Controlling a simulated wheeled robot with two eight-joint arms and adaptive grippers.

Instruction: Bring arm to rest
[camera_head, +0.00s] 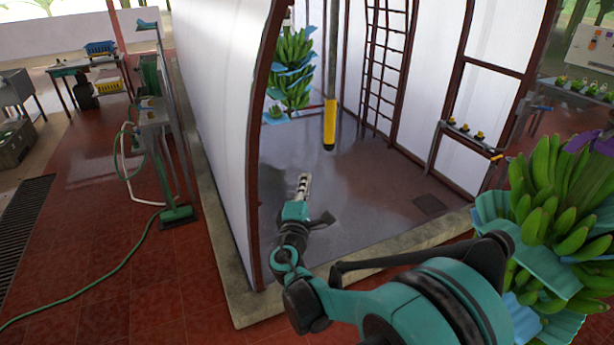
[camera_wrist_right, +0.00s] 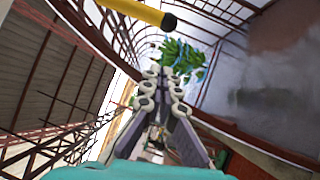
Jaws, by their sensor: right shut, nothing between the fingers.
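My right gripper (camera_head: 304,184) is at the end of my teal and black arm, which comes in from the lower right in the head view. Its pale fingers are together, point up and away, and hold nothing. In the right wrist view the two fingers (camera_wrist_right: 161,82) lie close side by side, with only air and distant structure beyond their tips. My left gripper is in neither view.
A large banana bunch (camera_head: 565,200) with blue sheets hangs close at right, beside my arm. Another bunch (camera_head: 291,65) hangs inside the white-walled enclosure. A yellow-ended pole (camera_head: 329,125) hangs beyond my gripper. A curved wall edge (camera_head: 254,165) stands just left of it.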

